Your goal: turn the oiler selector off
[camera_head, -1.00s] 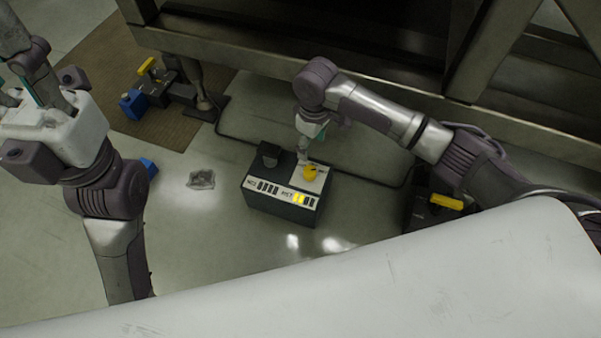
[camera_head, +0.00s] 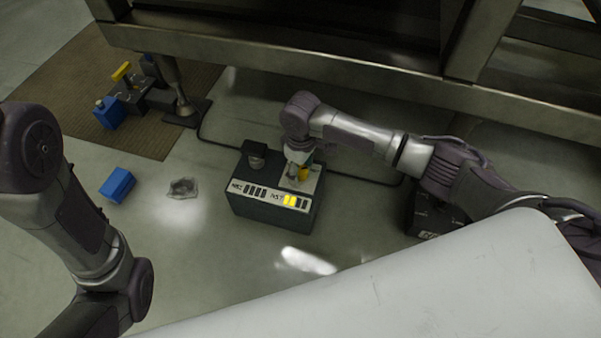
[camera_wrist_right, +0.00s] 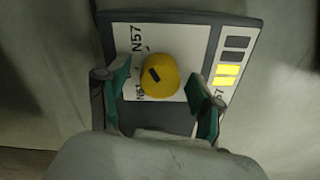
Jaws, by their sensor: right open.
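The oiler box (camera_head: 270,212) is a dark grey unit on the floor, with a row of lit and unlit lamps on its front strip. Its yellow round selector knob (camera_wrist_right: 159,74) sits on a white label plate with a dark mark on its top; the knob also shows partly in the head view (camera_head: 303,173). My right gripper (camera_wrist_right: 158,90) is open, its two green-padded fingers on either side of the knob, with visible gaps. In the head view my right gripper (camera_head: 297,168) is over the box and hides part of the plate. My left arm shows at the left, but its gripper is out of view.
A blue block (camera_head: 118,185) and a grey crumpled patch (camera_head: 183,188) lie on the floor left of the box. A device with a yellow handle (camera_head: 122,72) stands on the brown mat (camera_head: 60,85). A metal frame beam (camera_head: 330,68) runs behind. A dark cable passes behind the box.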

